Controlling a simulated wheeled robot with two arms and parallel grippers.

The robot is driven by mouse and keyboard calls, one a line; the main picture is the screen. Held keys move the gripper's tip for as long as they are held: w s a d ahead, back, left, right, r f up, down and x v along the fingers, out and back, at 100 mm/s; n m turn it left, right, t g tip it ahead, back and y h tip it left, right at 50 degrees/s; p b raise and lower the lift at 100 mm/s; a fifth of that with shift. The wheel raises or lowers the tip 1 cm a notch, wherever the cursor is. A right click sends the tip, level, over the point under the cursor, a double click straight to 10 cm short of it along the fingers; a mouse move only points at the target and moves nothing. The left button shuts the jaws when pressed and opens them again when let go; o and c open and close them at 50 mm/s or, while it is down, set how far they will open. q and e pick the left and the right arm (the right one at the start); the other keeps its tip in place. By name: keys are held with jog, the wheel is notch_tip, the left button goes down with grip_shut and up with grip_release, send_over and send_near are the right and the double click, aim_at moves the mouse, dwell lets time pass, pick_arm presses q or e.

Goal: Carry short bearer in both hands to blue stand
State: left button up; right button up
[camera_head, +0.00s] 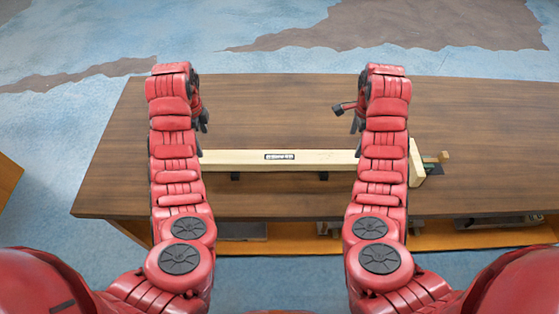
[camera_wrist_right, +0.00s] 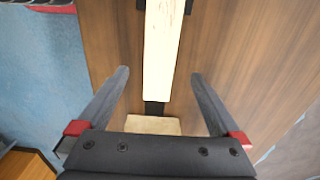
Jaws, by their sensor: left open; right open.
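A long pale wooden beam with a small dark label, which looks like the short bearer (camera_head: 322,157), lies across the table. Its left end is hidden behind my left arm, and my right arm crosses in front of its right part. My left gripper (camera_head: 203,120) is open above the table, just beyond the beam. My right gripper (camera_head: 350,114) is open and empty above the table. In the right wrist view its open fingers (camera_wrist_right: 159,76) stand apart either side of the beam's line (camera_wrist_right: 163,50), not touching it. I cannot make out a blue stand.
The brown wooden table (camera_head: 270,100) is mostly bare beyond the beam. A pale wooden end block (camera_head: 416,162) stands at the beam's right, with small wooden and dark parts beside it. Dark supports (camera_head: 324,176) show under the beam. A lower shelf shows along the near edge.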

aim_at(210, 163)
pick_arm(q)
notch_tip(210, 163, down, 13)
jog(key=shift+f, duration=0.2)
pick_arm(e)
notch_tip(210, 163, down, 13)
jog(key=shift+f, duration=0.2)
pick_arm(q)
grip_shut()
pick_arm(e)
grip_shut()
